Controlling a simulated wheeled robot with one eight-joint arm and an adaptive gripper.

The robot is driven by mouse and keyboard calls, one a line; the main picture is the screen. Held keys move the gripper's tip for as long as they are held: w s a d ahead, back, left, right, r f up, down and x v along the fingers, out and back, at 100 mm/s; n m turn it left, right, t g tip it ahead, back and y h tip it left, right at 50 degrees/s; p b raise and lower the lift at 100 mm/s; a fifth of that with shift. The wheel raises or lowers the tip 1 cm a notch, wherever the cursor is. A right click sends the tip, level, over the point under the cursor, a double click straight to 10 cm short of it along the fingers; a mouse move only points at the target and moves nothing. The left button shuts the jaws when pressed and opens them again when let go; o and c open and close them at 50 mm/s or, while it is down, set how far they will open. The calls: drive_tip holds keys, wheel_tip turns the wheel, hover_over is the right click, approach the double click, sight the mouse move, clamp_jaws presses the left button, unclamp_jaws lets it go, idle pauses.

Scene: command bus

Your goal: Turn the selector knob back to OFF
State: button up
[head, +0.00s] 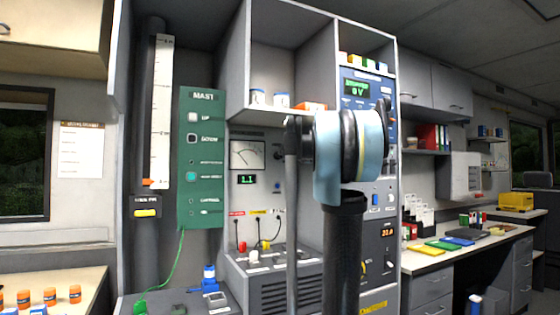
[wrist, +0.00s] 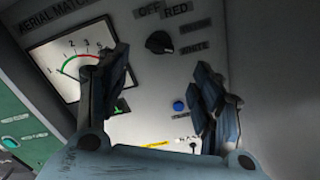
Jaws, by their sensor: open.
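The selector knob (wrist: 158,42) is a black round knob on a grey panel in the wrist view. The labels OFF and RED stand above it, with WHITE and another blurred label to its right. Its pointer seems to lean toward the lower right, but the setting is hard to read. My gripper (wrist: 161,58) is open, with one dark finger on each side below the knob. Nothing is between the fingers, and they seem apart from the knob. In the head view my arm covers much of the area right of the gauge, and my fingers cannot be made out.
A dial gauge (wrist: 72,58) is left of the knob, partly behind my left finger. A blue button (wrist: 179,107) sits below the knob. In the head view a green MAST panel (head: 202,157) stands to the left and a grey shelf (head: 268,113) juts out above the gauge.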

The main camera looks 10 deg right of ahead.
sight(279, 156)
drive_tip(key=x, duration=1)
drive_tip(key=shift+w+a+f, duration=0.1)
drive_tip(key=shift+w, duration=0.05)
drive_tip(key=shift+c, duration=0.6)
drive_tip(key=c, duration=0.9)
